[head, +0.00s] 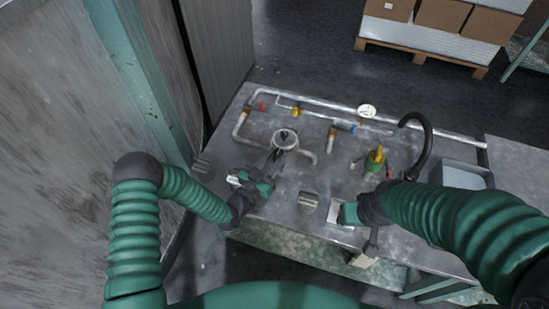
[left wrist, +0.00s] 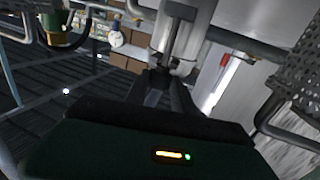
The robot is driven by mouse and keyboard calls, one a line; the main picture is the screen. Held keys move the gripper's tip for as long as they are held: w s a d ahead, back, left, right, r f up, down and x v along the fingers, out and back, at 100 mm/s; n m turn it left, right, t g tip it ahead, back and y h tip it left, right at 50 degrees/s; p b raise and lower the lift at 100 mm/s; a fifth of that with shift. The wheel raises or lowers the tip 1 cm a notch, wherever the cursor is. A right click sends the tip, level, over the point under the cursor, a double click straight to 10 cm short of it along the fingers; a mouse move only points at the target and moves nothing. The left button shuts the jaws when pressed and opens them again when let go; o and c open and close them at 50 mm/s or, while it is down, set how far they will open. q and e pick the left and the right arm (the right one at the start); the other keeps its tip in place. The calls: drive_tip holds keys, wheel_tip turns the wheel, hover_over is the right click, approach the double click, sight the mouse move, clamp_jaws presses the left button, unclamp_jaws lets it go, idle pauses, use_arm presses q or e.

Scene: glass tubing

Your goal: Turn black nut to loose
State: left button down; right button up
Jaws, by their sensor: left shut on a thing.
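In the left wrist view my left gripper (left wrist: 163,80) is shut on a small dark part below the vessel's T-shaped metal fitting (left wrist: 178,32). This part appears to be the black nut; the fingers mostly hide it, and its turn cannot be read. My right gripper (head: 338,213) is over the bench's front edge, pointing left, apart from the vessel; its jaws are too small to tell.
Pipes with red (head: 262,105), yellow and blue valve handles run along the back of the workbench (head: 245,152). A gauge (head: 366,111), a green and yellow fitting (head: 376,158) and a black curved hose (head: 424,135) are to the right. A small metal block (head: 308,202) sits between my grippers.

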use_arm(q)
drive_tip(key=shift+s+d+n+y, duration=0.1)
drive_tip(key=shift+n+y, duration=0.2)
drive_tip(key=n+t+y, duration=0.1)
drive_tip(key=y, duration=0.1)
drive_tip(key=n+t+y+p, duration=0.1)
drive_tip(key=n+y, duration=0.1)
drive_tip(key=shift+s+d+y, duration=0.15)
drive_tip(key=shift+d+y, duration=0.15)
drive_tip(key=shift+d, duration=0.1)
drive_tip(key=shift+d+n+t+y+p, duration=0.2)
drive_tip(key=shift+n+y, duration=0.6)
drive_tip(key=shift+y, duration=0.45)
drive_tip(key=shift+d+n+t+y+p, duration=0.1)
drive_tip(key=shift+n+t+y, duration=0.1)
drive_tip(key=shift+n+y, duration=0.85)
drive_tip(key=shift+y, duration=0.5)
drive_tip(key=c, duration=1.1)
unclamp_jaws()
drive_tip(key=shift+o, duration=0.2)
drive_tip(key=shift+a, duration=0.1)
